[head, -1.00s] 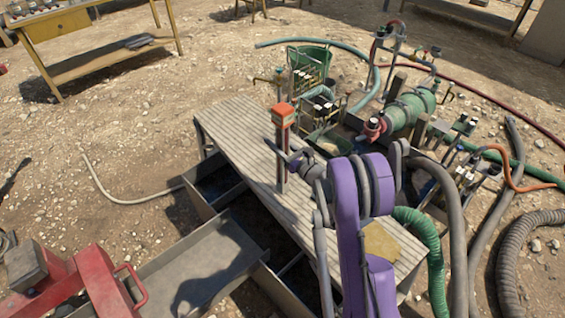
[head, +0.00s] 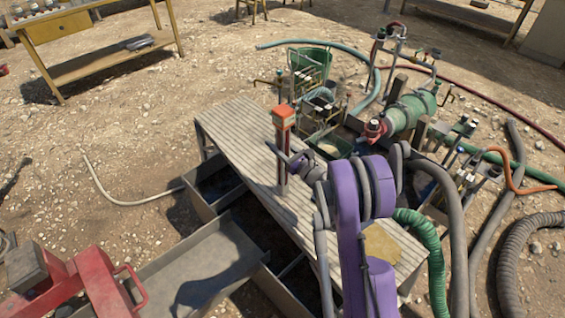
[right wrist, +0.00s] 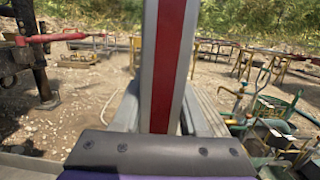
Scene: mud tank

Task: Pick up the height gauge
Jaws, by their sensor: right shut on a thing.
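The height gauge (head: 284,122) is an upright post with an orange-red head, standing over the slatted wooden bench in the head view. In the right wrist view the gauge (right wrist: 163,70) is a grey post with a red stripe, close in front of the camera and between the fingers. My purple right arm reaches in from the lower right, and my right gripper (head: 288,165) is shut around the post's lower part. I cannot tell whether the foot of the post touches the bench. My left gripper is not in view.
The slatted bench (head: 235,125) has bare boards behind the gauge, and a tan patch (head: 381,243) near its front end. Grey metal troughs (head: 200,265) lie to the left. A green pump (head: 408,112), hoses and a green bucket (head: 308,62) crowd the right and back.

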